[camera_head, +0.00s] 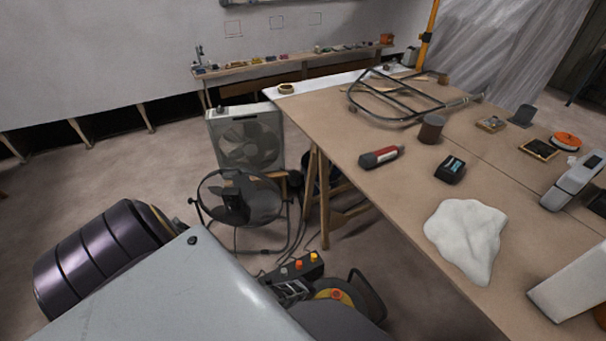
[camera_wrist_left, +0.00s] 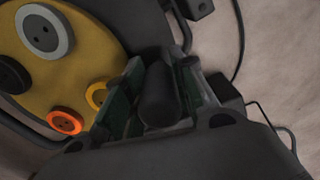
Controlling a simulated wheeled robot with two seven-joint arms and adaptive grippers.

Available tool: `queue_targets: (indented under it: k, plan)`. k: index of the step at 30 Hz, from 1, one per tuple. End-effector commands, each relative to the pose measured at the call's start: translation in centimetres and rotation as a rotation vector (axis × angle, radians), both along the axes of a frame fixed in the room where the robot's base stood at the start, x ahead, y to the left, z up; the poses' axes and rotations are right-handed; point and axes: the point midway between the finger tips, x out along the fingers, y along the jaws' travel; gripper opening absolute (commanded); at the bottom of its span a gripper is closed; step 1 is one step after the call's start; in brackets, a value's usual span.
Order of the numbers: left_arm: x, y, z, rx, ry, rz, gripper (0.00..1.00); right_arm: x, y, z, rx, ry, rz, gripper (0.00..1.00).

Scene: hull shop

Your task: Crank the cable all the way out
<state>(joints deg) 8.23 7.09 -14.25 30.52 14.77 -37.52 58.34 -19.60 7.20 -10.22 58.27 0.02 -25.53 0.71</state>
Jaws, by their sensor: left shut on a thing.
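The cable reel (camera_head: 336,296) is low on the floor beside the table, with a yellow face and dark frame. In the left wrist view its yellow face (camera_wrist_left: 85,62) carries a grey round part, an orange ring and a yellow ring. My left gripper (camera_wrist_left: 157,92) is shut on a dark cylindrical crank handle (camera_wrist_left: 160,98), beside the reel face. In the head view my left gripper (camera_head: 291,290) is partly hidden behind my grey arm link. Thin dark cable runs over the floor in the left wrist view. How much cable is wound is hidden.
A dark box with orange and yellow round parts (camera_head: 294,266) is beside the reel. A round fan (camera_head: 238,197) and a box fan (camera_head: 246,138) stand behind it.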

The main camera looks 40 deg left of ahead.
Motion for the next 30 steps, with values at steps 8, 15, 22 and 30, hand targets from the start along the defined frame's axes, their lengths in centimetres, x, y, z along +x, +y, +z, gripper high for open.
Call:
queue_targets:
  k: [8,15,22,30]
  plan:
    - [-1.5,-2.1,0.2,-0.002,0.002,0.178,0.0,-1.9,-1.0,-0.2,-0.011,0.018,0.004,0.4]
    - [-2.3,-3.6,0.1,0.0,0.002,0.283,0.0,-3.2,-1.5,-0.5,-0.016,0.029,0.005,0.4]
    - [-2.8,-4.7,0.0,-0.001,0.002,0.279,0.0,-3.7,-1.8,-0.6,-0.019,0.033,0.006,0.4]
    - [-2.9,-5.0,0.0,-0.002,0.003,0.278,0.0,-3.3,-2.0,-0.6,-0.021,0.028,0.006,0.4]
